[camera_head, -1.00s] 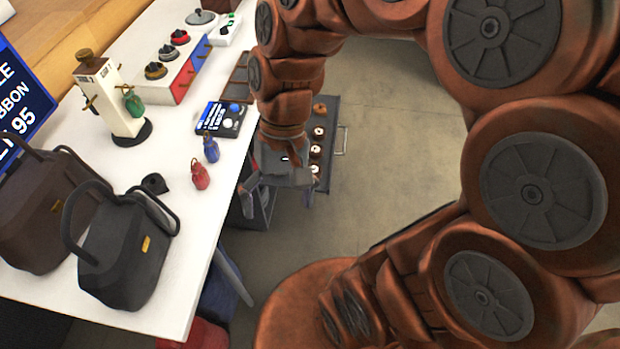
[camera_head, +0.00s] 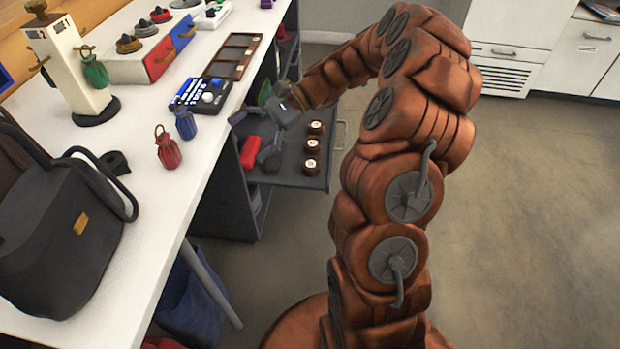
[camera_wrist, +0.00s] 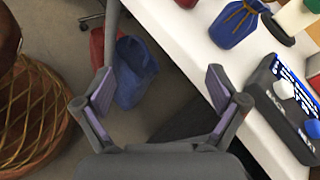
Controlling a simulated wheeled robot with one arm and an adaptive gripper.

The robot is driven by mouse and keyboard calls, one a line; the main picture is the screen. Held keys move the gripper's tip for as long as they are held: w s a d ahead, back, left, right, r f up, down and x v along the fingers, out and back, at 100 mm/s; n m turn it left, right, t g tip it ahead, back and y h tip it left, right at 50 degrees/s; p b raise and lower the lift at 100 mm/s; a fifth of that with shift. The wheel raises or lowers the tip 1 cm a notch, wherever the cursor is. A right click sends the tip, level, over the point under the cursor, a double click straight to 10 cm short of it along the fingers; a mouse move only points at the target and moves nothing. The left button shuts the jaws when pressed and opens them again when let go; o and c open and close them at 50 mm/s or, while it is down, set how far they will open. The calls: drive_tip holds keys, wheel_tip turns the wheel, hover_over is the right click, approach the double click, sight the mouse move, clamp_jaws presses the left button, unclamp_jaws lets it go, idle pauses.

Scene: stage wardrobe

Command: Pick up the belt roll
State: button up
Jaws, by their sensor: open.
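A small black roll with a short tail (camera_head: 115,162), which looks like the belt roll, lies on the white table (camera_head: 150,215) beside the dark handbag. I cannot make it out in the wrist view. My gripper (camera_head: 252,138) is open at the far side of the table edge, over the pulled-out drawer and well away from the roll. In the wrist view my gripper (camera_wrist: 160,92) has its fingers apart with nothing between them.
The dark handbag (camera_head: 65,225) stands close to the roll. Red (camera_head: 167,148) and blue (camera_head: 184,122) pouches stand to its right. The open drawer (camera_head: 285,182) holds several small items.

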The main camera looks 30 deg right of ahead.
drive_tip(key=w+d+f+m+t+y+b, duration=0.1)
drive_tip(key=w+d+f+m+t+b, duration=0.35)
drive_tip(key=d+f, duration=0.5)
drive_tip(key=m+t+h+b, duration=0.2)
drive_tip(key=m+t+b, duration=0.5)
drive_tip(key=m+b, duration=0.2)
approach(310, 163)
drive_tip(key=w+a+f, duration=0.1)
drive_tip(key=w, duration=0.1)
drive_tip(key=shift+n+b+x, duration=0.25)
drive_tip(key=shift+b+x, duration=0.1)
drive_tip(key=shift+x, duration=0.6)
drive_tip(key=shift+s+a+b+x, duration=0.1)
drive_tip(key=shift+b+x, duration=0.4)
drive_tip(key=shift+x, duration=0.35)
drive_tip(key=shift+s+a+b+x, duration=0.1)
drive_tip(key=shift+s+b+x, duration=0.05)
drive_tip(key=shift+b+x, duration=0.55)
drive_tip(key=shift+s+a+b+x, duration=0.1)
drive_tip(key=shift+b+x, duration=0.25)
drive_tip(key=shift+x, duration=0.6)
drive_tip(key=shift+w+a+r, duration=0.2)
drive_tip(key=shift+w+a, duration=0.1)
drive_tip(key=shift+w, duration=0.05)
drive_tip(key=c, duration=1.3)
